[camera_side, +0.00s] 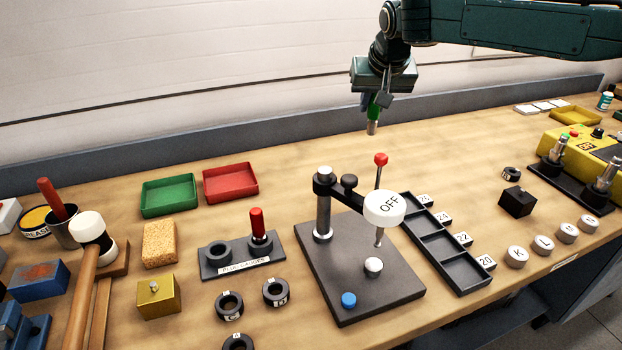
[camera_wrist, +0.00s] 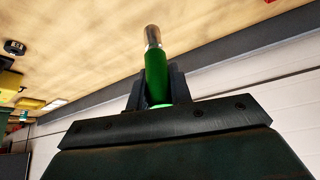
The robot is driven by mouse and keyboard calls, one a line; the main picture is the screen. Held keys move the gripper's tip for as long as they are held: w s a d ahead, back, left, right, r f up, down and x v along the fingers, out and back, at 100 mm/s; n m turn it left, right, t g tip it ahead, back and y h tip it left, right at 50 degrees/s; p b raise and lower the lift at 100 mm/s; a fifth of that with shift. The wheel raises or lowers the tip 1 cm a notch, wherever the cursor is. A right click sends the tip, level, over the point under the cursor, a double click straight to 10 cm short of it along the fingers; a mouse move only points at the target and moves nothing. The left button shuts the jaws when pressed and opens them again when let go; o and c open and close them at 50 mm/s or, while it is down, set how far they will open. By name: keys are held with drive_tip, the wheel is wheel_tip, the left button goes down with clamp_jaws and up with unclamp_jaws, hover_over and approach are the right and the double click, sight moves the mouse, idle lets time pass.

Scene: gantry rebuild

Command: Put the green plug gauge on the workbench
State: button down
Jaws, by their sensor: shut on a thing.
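The green plug gauge (camera_side: 374,110) has a green handle and a silver metal tip. It also shows in the wrist view (camera_wrist: 156,75), with its tip pointing away from the jaws. My gripper (camera_side: 374,96) is shut on the green handle and holds the gauge above the back part of the workbench, tip down. In the wrist view the jaws (camera_wrist: 157,88) flank the handle. The wooden workbench (camera_side: 300,155) spans the side view. A black plug gauge stand (camera_side: 232,267) holds a red-handled gauge (camera_side: 257,225) in its right socket; its left socket is empty.
A test stand with a white OFF disc (camera_side: 385,207) and red-knobbed rod stands front centre. Green (camera_side: 169,195) and red (camera_side: 230,182) trays lie left. A black compartment tray (camera_side: 445,245) and yellow machine (camera_side: 585,150) stand right. Bare wood lies behind the test stand.

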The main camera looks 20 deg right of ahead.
drive_tip(key=s+d+r+m+g+h, duration=0.15)
drive_tip(key=s+d+m, duration=0.3)
drive_tip(key=d, duration=0.75)
drive_tip(key=s+d+r+m+g+h, duration=0.1)
drive_tip(key=s+d+r+m+h, duration=0.3)
drive_tip(key=d, duration=0.8)
wheel_tip(320, 180, down, 18)
drive_tip(key=y, duration=0.2)
drive_tip(key=shift+s+d+n, duration=0.15)
drive_tip(key=shift+s+n, duration=0.25)
drive_tip(key=shift+n, duration=0.05)
drive_tip(key=shift+f, duration=2.05)
drive_tip(key=shift+f, duration=0.1)
drive_tip(key=c, duration=1.3)
unclamp_jaws()
drive_tip(key=shift+o, duration=0.2)
